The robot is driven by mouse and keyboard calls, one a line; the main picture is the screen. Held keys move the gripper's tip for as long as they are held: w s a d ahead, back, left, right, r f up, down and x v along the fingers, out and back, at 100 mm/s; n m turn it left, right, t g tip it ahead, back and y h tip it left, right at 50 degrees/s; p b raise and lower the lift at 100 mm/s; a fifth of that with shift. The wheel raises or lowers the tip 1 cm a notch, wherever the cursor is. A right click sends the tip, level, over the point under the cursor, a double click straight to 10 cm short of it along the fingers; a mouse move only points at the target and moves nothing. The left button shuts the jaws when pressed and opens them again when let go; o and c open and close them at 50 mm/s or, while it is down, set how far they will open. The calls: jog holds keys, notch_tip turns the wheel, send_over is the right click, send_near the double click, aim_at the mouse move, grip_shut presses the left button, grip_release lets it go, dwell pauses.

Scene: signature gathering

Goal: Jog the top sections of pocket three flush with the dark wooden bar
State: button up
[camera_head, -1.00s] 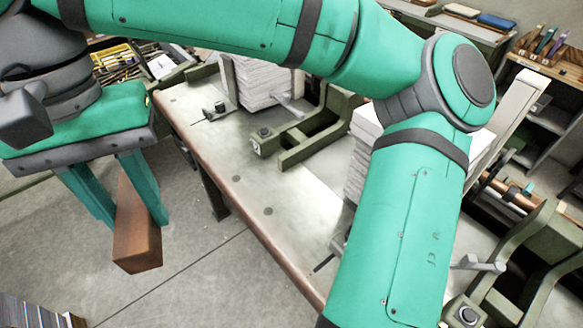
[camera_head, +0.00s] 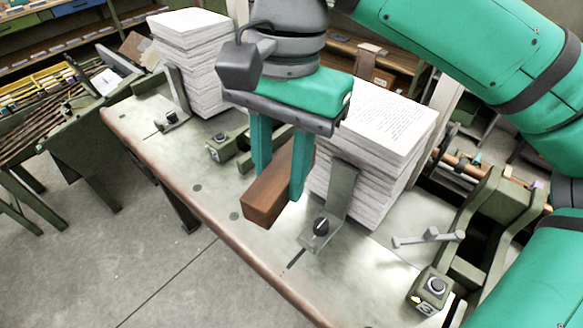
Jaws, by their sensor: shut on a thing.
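The dark wooden bar (camera_head: 268,202) is clamped between the two teal fingers of my gripper (camera_head: 281,172). Its near end juts out toward the front edge of the metal table. The bar appears to be above the table, beside the left face of the right stack of printed sections (camera_head: 385,112). Whether it touches the stack is hidden by my gripper. The right stack's upper layers look slightly uneven, and its top sheet carries print. Another stack (camera_head: 190,60) stands further left.
A green bracket (camera_head: 452,262) with a small lever (camera_head: 428,238) lies at right. The table's front strip (camera_head: 205,210) is clear.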

jog(key=shift+w+d+m, duration=0.15)
jog(key=shift+d+m, duration=0.25)
jog(key=shift+d, duration=0.35)
jog(key=shift+w+d+f, duration=0.1)
jog(key=shift+d, duration=0.05)
jog(key=w+d+f, duration=0.3)
jog(key=w+d, duration=0.1)
jog(key=w, duration=0.2)
jog(key=shift+f, duration=0.4)
jog(key=shift+w+d, duration=0.1)
jog(key=shift+d, duration=0.1)
jog(key=shift+s+a+r, duration=0.7)
jog(key=shift+s+r, duration=0.25)
jog(key=shift+r, duration=0.05)
dwell(1.1)
